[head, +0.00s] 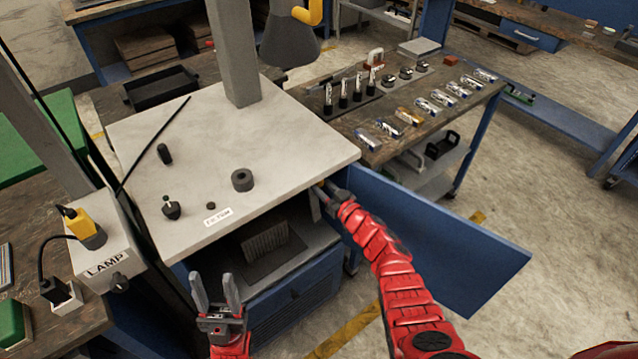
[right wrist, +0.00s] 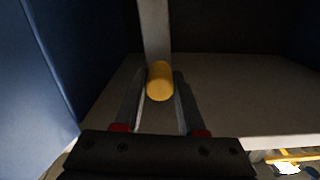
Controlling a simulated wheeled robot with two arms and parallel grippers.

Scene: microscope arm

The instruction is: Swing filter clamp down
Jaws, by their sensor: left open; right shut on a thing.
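In the right wrist view a yellow cylindrical knob (right wrist: 160,82) sits at the lower end of a pale upright bar (right wrist: 154,30), inside a dark cabinet. I take these for the filter clamp. My right gripper (right wrist: 158,100) has one finger on each side of the knob and is shut on it. In the head view my right gripper (head: 328,191) is partly hidden under the front right edge of the white top. A label that seems to read FILTER (head: 218,216) lies on that top. My left gripper (head: 214,280) is open and empty, in front of the cabinet.
The white top (head: 290,150) carries a dark ring (head: 242,180) and small dark knobs. A blue door (head: 440,240) stands open to the right of my right arm. A grey box marked LAMP (head: 105,262) is at left. Grey floor is clear at lower right.

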